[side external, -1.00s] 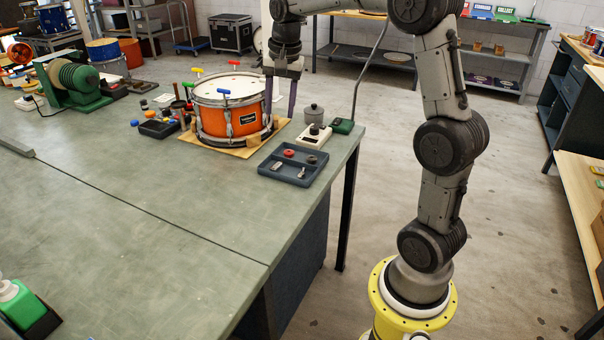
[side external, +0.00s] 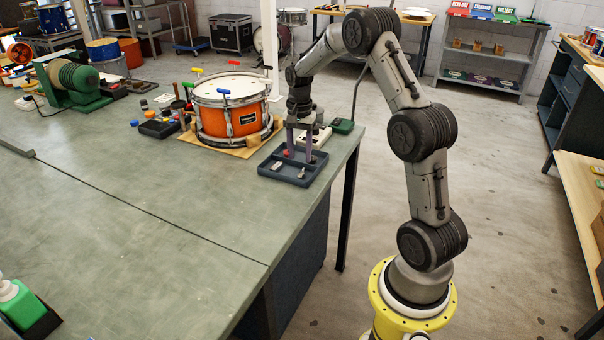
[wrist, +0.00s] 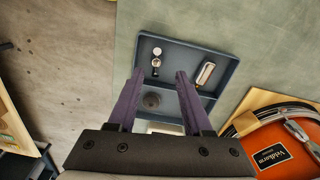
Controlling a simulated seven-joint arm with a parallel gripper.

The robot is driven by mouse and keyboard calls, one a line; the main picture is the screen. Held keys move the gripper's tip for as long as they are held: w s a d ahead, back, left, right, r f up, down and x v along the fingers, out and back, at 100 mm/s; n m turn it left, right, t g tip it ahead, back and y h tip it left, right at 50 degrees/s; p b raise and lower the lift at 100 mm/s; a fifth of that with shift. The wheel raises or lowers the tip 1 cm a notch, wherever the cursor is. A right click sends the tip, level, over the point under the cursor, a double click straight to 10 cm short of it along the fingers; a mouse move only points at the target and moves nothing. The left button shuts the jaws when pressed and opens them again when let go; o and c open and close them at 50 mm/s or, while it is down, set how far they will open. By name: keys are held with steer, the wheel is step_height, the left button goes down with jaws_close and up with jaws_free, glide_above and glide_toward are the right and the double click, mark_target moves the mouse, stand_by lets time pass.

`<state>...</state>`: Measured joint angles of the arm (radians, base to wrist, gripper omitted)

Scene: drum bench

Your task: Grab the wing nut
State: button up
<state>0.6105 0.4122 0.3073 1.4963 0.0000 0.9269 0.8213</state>
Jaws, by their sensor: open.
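A dark blue-grey parts tray (side external: 268,173) sits at the bench's right edge. In the wrist view, a small metal piece with two light ends (wrist: 156,60) lies in its front compartment; it looks like the wing nut. It also shows in the side view (side external: 301,173). A longer silver piece (wrist: 205,74) lies to its right in the wrist view. My gripper (side external: 300,159) points down over the tray with purple fingers apart. In the wrist view the gripper (wrist: 159,73) is empty, with the likely wing nut between its fingertip lines. The exact fingertip height is unclear.
A dark round piece (wrist: 151,100) lies in the tray's rear compartment. A white scale (side external: 322,137) and a dark green box (side external: 342,126) stand behind the tray. An orange drum (side external: 230,118) stands on a board at the left.

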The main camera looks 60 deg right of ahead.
mark_target(302, 170)
steer(key=f, duration=0.4)
steer(key=shift+s+d, duration=0.25)
steer(key=shift+s, duration=0.05)
steer(key=shift+f, duration=0.7)
jaws_close()
